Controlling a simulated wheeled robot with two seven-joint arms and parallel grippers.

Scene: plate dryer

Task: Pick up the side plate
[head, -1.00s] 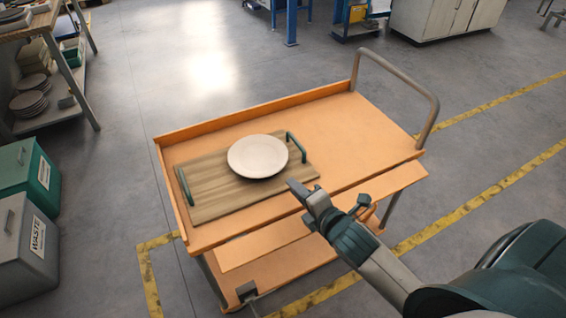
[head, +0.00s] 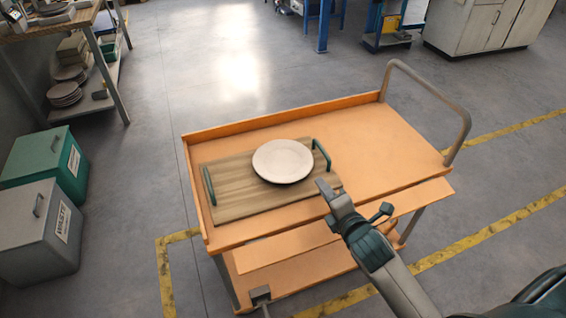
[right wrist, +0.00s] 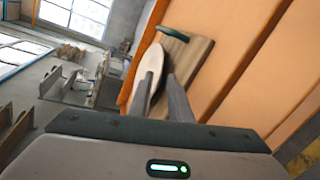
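The side plate (head: 283,161), a round pale plate, lies on a wooden tray (head: 228,188) with two green handles, on top of an orange cart. My right gripper (head: 325,188) is just right of and in front of the plate, above the tray's right end, and looks apart from it. In the right wrist view its two grey fingers (right wrist: 168,95) are apart, with the plate (right wrist: 144,80) seen edge-on beyond and to the left. The fingers look open and empty.
The orange cart (head: 385,140) has a clear top right of the tray and a grey push handle (head: 450,100). A green bin (head: 45,160) and a grey waste bin (head: 40,235) stand at left. A shelf with stacked plates (head: 65,93) is at upper left.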

